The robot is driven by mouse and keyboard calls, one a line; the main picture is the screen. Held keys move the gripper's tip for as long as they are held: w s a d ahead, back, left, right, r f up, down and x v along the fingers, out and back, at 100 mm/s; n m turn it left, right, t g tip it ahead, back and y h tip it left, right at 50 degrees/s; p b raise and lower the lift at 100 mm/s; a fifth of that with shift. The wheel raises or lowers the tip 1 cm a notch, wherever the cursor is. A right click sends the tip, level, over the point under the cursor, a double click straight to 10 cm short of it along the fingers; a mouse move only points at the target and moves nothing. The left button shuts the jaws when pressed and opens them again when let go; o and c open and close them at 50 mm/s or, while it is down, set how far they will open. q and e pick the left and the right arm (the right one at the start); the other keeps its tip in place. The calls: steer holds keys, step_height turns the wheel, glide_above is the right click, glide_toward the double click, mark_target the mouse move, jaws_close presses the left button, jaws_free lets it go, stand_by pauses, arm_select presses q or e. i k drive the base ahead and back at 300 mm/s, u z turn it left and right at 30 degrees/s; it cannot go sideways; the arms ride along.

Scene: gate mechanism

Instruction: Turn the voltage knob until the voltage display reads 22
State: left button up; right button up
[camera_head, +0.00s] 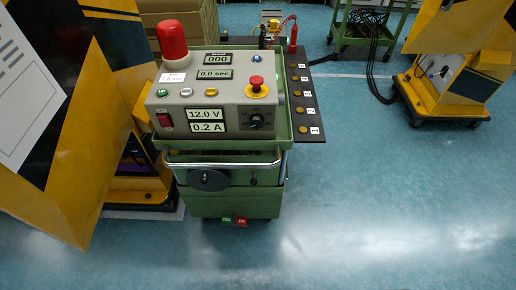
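A grey control box (180,119) sits on top of a green cart (232,204). The voltage display (205,114) on its front face reads 12.0 V. A second display (207,127) just below it reads 0.2 A. The black voltage knob (256,122) is on the same face, to the right of the displays. Its pointer is too small to read. Neither of my grippers shows in the head view, and nothing touches the knob.
The box also carries a red lamp (172,42), a red emergency button (256,83) and a red switch (165,121). A dark side panel with buttons (308,112) juts out right. Yellow-black machines (75,150) stand left and right (455,85). The floor in front is clear.

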mark_target(256, 121)
steer(key=k, duration=0.8)
steer(key=u, duration=0.75)
steer(key=i, duration=1.35)
steer(key=z, duration=0.85)
